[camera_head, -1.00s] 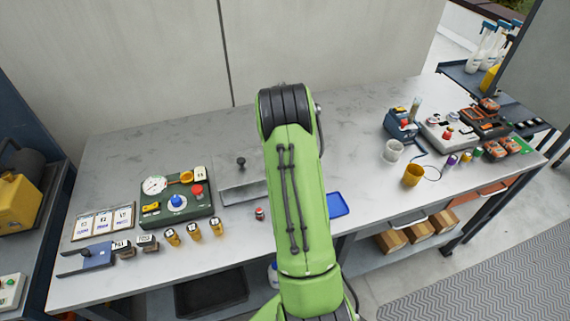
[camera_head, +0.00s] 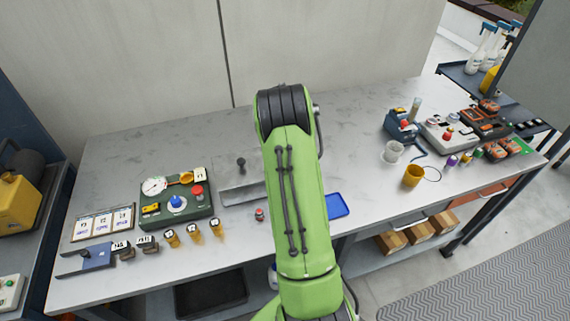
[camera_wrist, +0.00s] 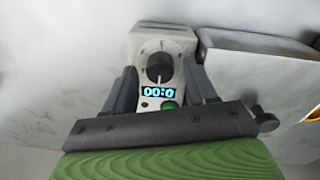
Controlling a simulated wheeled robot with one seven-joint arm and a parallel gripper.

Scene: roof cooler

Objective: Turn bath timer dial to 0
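The timer is a pale box (camera_wrist: 165,42) in the wrist view, with a round dark dial (camera_wrist: 159,67) on its face. A light mark shows at the dial's lower edge. Below the dial a lit display (camera_wrist: 158,91) reads about "00:0", with a green button (camera_wrist: 168,105) under it. My gripper (camera_wrist: 160,65) is open, its two dark fingers on either side of the dial with gaps. Whether the fingertips reach the dial's depth is unclear. In the head view, my green arm hides the timer and gripper.
A grey metal tray (camera_wrist: 255,60) stands close to the timer's right. On the bench (camera_head: 130,280), a green control box (camera_head: 150,222) is at left. A blue tray (camera_head: 337,206) lies right of my arm. Cups and devices crowd the right end.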

